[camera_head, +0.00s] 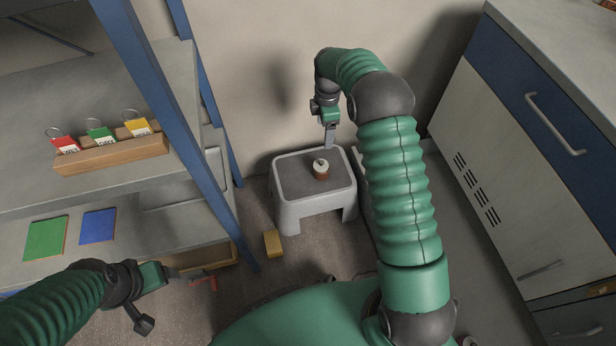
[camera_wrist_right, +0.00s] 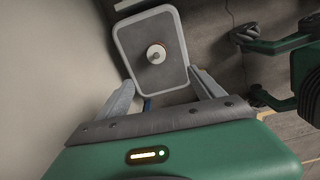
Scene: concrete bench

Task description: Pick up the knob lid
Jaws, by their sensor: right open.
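The knob lid (camera_head: 321,163) is pale with a small dark knob, sitting on a small brown pot (camera_head: 321,174) on top of a grey step stool (camera_head: 290,192). In the right wrist view the lid (camera_wrist_right: 156,52) shows from above, near the middle of the stool top, beyond the fingertips. My right gripper (camera_head: 330,142) is open and empty, above the stool's back edge and apart from the lid. Its two spread fingers show in the wrist view (camera_wrist_right: 160,77). My left gripper (camera_head: 190,273) is low at the left by the shelf; its finger gap is unclear.
A blue-framed shelf (camera_head: 180,90) stands left, with a wooden tag holder (camera_head: 110,158) and green (camera_head: 46,238) and blue (camera_head: 98,225) flat pieces. A yellow block (camera_head: 273,243) lies on the floor before the stool. A cabinet (camera_head: 520,150) stands right; the wall is behind.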

